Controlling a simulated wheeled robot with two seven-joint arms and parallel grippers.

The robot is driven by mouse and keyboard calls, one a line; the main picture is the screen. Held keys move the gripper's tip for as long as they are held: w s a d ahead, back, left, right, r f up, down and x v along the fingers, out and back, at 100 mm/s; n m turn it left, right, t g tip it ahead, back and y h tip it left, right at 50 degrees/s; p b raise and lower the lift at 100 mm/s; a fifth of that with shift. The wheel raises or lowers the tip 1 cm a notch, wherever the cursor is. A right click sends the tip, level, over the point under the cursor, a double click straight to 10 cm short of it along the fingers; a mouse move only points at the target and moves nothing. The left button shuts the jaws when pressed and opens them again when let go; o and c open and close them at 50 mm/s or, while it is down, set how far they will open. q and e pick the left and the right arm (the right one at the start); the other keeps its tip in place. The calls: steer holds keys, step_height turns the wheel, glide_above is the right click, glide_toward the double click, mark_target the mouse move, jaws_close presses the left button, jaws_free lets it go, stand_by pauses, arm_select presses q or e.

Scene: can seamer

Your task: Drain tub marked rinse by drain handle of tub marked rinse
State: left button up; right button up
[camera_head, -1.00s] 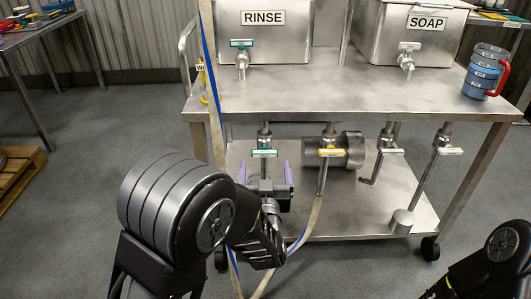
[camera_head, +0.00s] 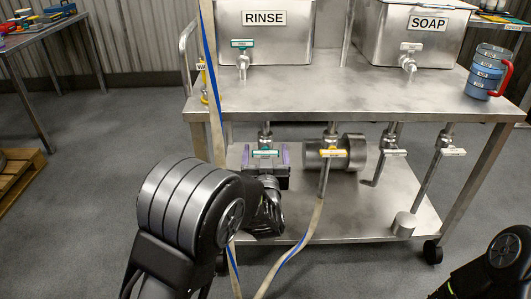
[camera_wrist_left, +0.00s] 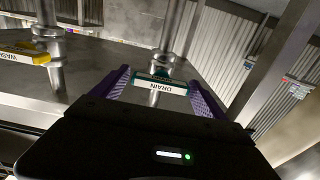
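The steel tub marked RINSE (camera_head: 262,35) stands on the cart top at centre, with a green-handled tap (camera_head: 242,43) on its front. Under the cart top, below this tub, is a green drain handle (camera_head: 264,153) on a vertical pipe. In the left wrist view the green handle (camera_wrist_left: 160,87) carries a white label reading DRAIN, upside down. My left gripper (camera_head: 266,157) is open, its purple fingers to the left and right of the handle. The handle shows between the fingertips (camera_wrist_left: 160,82); I cannot tell whether they touch it. My right gripper is out of view.
A striped hose (camera_head: 290,258) loops beside my left arm. A blue jug (camera_head: 487,72) stands at right.

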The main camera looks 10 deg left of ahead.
arm_select(q)
steer(key=c, duration=1.1)
steer(key=shift+c, duration=0.2)
steer(key=shift+a+f+n+b, duration=0.1)
steer(key=shift+f+n+b, duration=0.1)
steer(key=shift+n+b, duration=1.15)
steer(key=n+b, duration=0.4)
steer(key=shift+f, duration=0.1)
steer(key=shift+n+b, duration=1)
steer(key=shift+n, duration=0.15)
steer(key=o, duration=1.4)
steer(key=shift+r, duration=0.2)
steer(key=shift+c, duration=0.2)
